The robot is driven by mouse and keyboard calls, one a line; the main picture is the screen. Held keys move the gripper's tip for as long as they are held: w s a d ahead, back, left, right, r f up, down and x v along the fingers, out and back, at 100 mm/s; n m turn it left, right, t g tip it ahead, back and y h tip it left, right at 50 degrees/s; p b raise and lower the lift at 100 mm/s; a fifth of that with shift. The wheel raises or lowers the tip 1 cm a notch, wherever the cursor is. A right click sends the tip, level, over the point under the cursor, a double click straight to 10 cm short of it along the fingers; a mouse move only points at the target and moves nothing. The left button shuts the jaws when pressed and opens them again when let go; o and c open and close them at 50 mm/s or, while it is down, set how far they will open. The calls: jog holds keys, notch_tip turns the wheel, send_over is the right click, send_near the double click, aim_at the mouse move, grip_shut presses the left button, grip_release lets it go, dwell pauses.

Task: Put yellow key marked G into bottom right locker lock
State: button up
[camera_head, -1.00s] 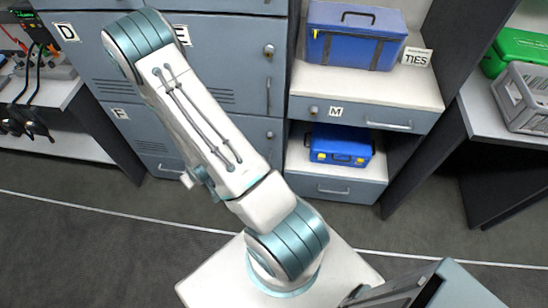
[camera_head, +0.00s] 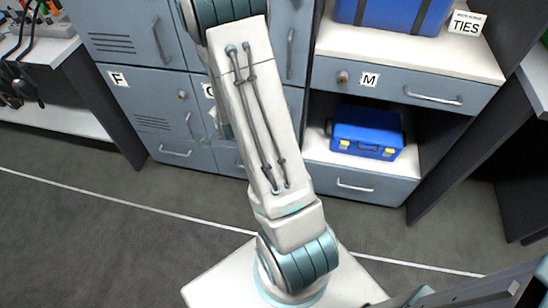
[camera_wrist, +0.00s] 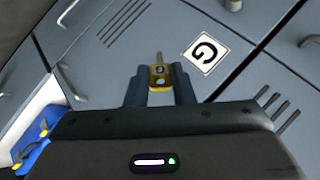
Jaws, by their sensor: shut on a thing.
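The yellow key (camera_wrist: 160,76) is between the fingertips of my gripper (camera_wrist: 160,90) in the wrist view, its shaft pointing away toward the grey locker door. A small dark mark shows on its bow, too small to read surely. Beside it, apart, is the white G label (camera_wrist: 205,52) on the bottom right locker door. This label also shows in the head view (camera_head: 209,90), partly behind my arm. The G locker's lock is not visible in either view. My gripper is mostly hidden behind my arm in the head view.
The F locker (camera_head: 150,110) with its lock (camera_head: 182,95) is to the left. On the right are drawer M (camera_head: 390,85) and a blue case (camera_head: 366,133) on a lower shelf. The floor (camera_head: 90,195) in front is clear.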

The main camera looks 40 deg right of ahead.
jog(key=s+d+f+m+g+h+b, duration=0.35)
jog(key=s+d+m+h+b, duration=0.2)
jog(key=m+h+b, duration=0.55)
jog(key=s+d+f+m+g+h+b, duration=0.2)
jog(key=s+d+f+m+h+b, duration=0.35)
jog(key=b, duration=0.85)
jog(key=w+d+r+m+y+b, duration=0.1)
jog(key=w+d+m, duration=0.1)
jog(key=w+d, duration=0.2)
jog(key=shift+w+d+r, duration=0.15)
jog(key=shift+d, duration=0.2)
jog(key=shift+w+d+t+y+b, duration=0.25)
jog(key=shift+w+d+b, duration=0.75)
jog(key=shift+b, duration=0.15)
dwell(2.4)
